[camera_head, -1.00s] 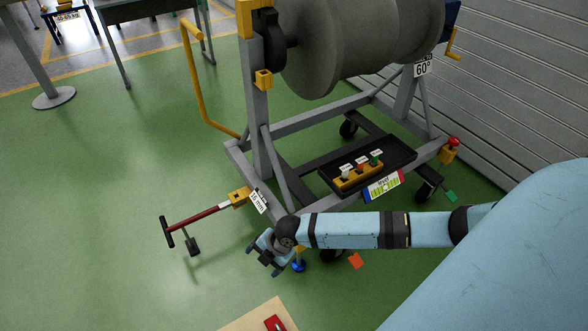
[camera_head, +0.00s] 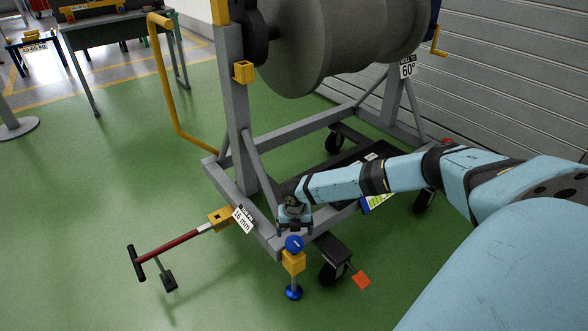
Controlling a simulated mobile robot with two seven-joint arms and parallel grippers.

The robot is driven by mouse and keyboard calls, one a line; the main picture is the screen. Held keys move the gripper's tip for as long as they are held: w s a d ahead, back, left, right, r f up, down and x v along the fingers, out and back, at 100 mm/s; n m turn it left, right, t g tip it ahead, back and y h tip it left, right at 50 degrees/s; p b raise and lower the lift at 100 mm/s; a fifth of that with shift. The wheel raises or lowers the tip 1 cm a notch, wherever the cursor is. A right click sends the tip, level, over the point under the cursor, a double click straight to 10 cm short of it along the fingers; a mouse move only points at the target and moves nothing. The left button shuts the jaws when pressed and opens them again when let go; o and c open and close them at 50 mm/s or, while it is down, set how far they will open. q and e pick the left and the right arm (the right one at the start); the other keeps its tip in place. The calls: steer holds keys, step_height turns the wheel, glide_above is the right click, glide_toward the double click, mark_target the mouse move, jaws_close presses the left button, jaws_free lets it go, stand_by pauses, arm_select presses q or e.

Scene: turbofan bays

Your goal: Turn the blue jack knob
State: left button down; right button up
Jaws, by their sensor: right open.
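The blue jack knob (camera_head: 294,243) sits on top of a yellow jack block (camera_head: 293,262) at the near corner of the grey stand. A blue foot (camera_head: 294,292) is below it on the green floor. My right gripper (camera_head: 294,232) is open, pointing down just above and behind the knob in the picture. Its fingers show on both sides near the knob's top; whether they touch it I cannot tell. My left gripper is not in view.
The grey stand (camera_head: 236,200) carries a large grey engine cylinder (camera_head: 300,45). A red tow bar (camera_head: 170,246) sticks out at left.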

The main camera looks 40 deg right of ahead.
mark_target(294, 242)
step_height(294, 242, down, 6)
steer(key=shift+f+b, duration=0.2)
steer(key=shift+b, duration=0.95)
steer(key=shift+f, duration=0.45)
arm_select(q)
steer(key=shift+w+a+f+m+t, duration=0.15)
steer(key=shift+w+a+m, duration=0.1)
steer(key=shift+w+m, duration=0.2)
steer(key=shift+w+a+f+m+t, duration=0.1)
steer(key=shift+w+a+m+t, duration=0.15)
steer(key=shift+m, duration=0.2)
arm_select(e)
steer(key=c, duration=0.9)
